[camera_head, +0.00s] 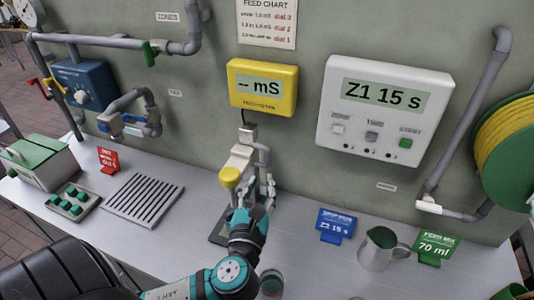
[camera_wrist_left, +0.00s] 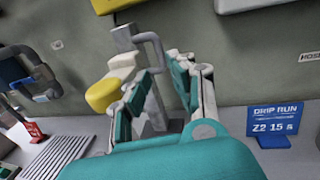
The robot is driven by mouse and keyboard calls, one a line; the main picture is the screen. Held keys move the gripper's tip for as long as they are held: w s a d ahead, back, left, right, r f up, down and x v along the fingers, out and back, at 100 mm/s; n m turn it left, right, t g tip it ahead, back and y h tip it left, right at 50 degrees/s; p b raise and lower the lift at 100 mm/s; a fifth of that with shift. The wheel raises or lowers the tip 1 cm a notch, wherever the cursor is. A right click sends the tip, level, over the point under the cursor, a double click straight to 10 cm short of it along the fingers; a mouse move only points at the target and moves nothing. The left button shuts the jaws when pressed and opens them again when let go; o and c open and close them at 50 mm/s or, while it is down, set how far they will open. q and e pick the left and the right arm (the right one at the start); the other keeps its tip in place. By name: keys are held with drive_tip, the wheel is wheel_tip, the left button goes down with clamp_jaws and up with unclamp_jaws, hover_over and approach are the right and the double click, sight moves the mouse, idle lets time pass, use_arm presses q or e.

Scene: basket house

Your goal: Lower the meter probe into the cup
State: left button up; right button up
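The yellow meter (camera_head: 262,88) reads "-- mS" on the wall. A cable runs from it down to a pale stand (camera_head: 243,155) with a yellow-ended part (camera_head: 230,177), also seen in the wrist view (camera_wrist_left: 102,96). A grey bent bar (camera_wrist_left: 155,48) comes down from the stand's head; I cannot tell which part is the probe. My left gripper (camera_head: 254,194) is at the stand, its fingers apart in the wrist view (camera_wrist_left: 158,82), with grey parts of the stand showing between them. A small cup (camera_head: 271,284) with green inside is partly hidden by my arm. My right gripper is not in view.
A metal jug (camera_head: 378,250) stands at right beside a green card (camera_head: 433,247) and blue card (camera_head: 336,225). A white timer box (camera_head: 383,112) hangs above. The counter between the stand and blue card is clear.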

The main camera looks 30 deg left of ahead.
sight(267, 161)
use_arm(q)
drive_tip(key=p+x, duration=0.1)
drive_tip(key=x, duration=0.5)
drive_tip(key=shift+r, duration=0.15)
drive_tip(key=p+x, duration=0.1)
drive_tip(key=x, duration=0.2)
drive_tip(key=shift+w, duration=0.15)
drive_tip(key=shift+w+a+f, duration=0.25)
drive_tip(key=shift+w, duration=0.1)
drive_tip(key=shift+s, duration=0.1)
drive_tip(key=shift+c, duration=0.2)
clamp_jaws()
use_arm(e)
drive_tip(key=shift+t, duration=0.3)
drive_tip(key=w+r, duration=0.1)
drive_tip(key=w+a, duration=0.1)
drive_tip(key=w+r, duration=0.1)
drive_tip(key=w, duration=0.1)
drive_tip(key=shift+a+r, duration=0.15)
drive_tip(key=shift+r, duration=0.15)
use_arm(q)
drive_tip(key=shift+f, duration=0.15)
